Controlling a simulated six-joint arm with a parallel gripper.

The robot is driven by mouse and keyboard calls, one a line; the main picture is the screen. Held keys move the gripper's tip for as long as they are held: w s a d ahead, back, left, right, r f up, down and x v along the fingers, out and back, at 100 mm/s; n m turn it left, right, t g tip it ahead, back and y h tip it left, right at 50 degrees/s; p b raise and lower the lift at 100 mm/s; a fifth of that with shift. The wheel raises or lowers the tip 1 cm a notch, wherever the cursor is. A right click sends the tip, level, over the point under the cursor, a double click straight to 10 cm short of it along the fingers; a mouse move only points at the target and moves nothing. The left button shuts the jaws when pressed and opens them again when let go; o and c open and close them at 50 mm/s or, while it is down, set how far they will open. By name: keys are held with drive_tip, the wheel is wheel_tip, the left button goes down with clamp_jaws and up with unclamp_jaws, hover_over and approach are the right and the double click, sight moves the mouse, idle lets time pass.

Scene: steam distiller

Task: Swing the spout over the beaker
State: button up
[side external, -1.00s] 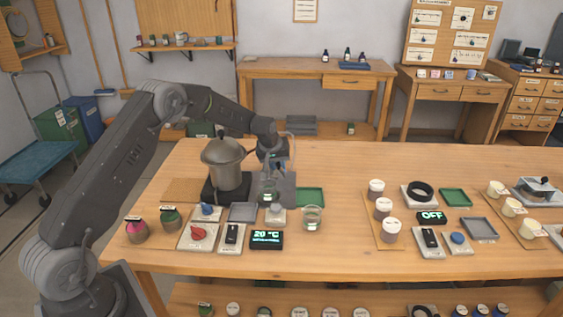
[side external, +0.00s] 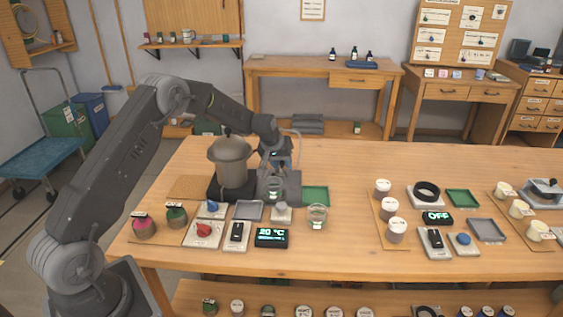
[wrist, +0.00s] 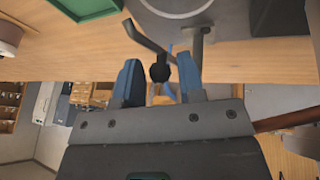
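My gripper (side external: 280,166) is low beside the metal pot (side external: 231,160), over the grey stand (side external: 293,186). In the wrist view its blue-tipped fingers (wrist: 160,82) are apart, either side of a dark round knob (wrist: 160,73). A gap shows on each side of the knob. A dark bent bar, apparently the spout (wrist: 143,38), runs up-left from the knob. A grey post (wrist: 197,46) rises beside it. A small glass vessel with greenish contents (side external: 274,188) stands just below my gripper. A clear glass beaker (side external: 317,215) stands further front right. My gripper hides most of the spout in the side view.
A green tray (side external: 315,196) lies right of the stand. A red-knob box (side external: 204,232), a switch box (side external: 237,235) and a 20 °C display (side external: 271,238) line the front. The table middle, right of the beaker, is clear.

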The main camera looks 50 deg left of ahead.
drive_tip(key=shift+o, duration=0.9)
drive_tip(key=a+v, duration=0.1)
drive_tip(key=v, duration=1.2)
drive_tip(key=shift+s+d+r, duration=0.15)
drive_tip(key=shift+d+r, duration=0.25)
drive_tip(key=shift+d, duration=0.1)
drive_tip(key=shift+c, duration=0.2)
drive_tip(key=w+f, duration=0.2)
drive_tip(key=f, duration=0.2)
drive_tip(key=w+f+n+g+y, duration=0.1)
drive_tip(key=f, duration=0.3)
drive_tip(key=w+f+y, duration=0.1)
drive_tip(key=w+f, duration=0.1)
drive_tip(key=f, duration=0.2)
drive_tip(key=shift+w+a+f+n+g, duration=0.2)
drive_tip(key=shift+w+f+n+g, duration=0.1)
drive_tip(key=shift+n+g, duration=0.1)
clamp_jaws()
